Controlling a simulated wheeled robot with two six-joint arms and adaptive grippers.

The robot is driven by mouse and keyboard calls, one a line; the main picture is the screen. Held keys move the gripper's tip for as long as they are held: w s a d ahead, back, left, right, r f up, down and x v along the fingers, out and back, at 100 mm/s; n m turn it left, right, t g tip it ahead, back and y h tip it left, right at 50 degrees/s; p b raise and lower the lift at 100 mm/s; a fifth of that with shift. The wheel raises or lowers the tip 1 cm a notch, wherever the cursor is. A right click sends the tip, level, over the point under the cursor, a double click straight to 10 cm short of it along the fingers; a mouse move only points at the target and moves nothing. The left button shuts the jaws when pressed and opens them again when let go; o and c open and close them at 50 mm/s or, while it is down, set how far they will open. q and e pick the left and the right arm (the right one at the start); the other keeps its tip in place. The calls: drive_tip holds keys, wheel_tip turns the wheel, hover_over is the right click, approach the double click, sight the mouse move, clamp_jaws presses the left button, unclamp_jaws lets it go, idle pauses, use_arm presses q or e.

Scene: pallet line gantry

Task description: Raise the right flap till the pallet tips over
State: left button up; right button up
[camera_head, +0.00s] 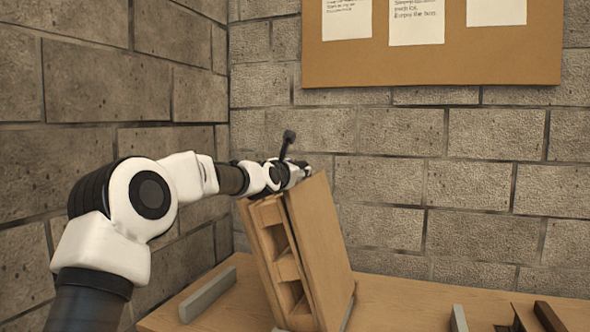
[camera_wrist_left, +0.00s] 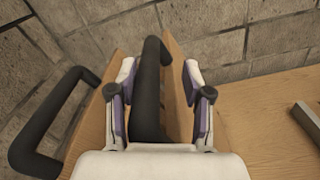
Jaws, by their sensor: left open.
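The wooden pallet (camera_head: 322,243) stands steeply tilted on the table, with slats and blocks showing on its left side. Which board is the right flap I cannot tell. My left gripper (camera_head: 302,171) is at the pallet's top edge, partly hidden behind it. In the left wrist view my left gripper (camera_wrist_left: 160,82) is open, with its two fingers on either side of a black handle (camera_wrist_left: 151,85). Whether they touch it is unclear. A second black handle (camera_wrist_left: 42,163) is at the left; one dark handle (camera_head: 288,138) sticks up in the head view. My right gripper is not in view.
Block walls (camera_head: 395,180) close off the back and left.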

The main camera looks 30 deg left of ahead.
use_arm(q)
drive_tip(key=shift+s, duration=0.1)
drive_tip(key=v, duration=1.1)
drive_tip(key=shift+s+d, duration=0.2)
drive_tip(key=shift+s, duration=0.15)
drive_tip(key=shift+f, duration=0.1)
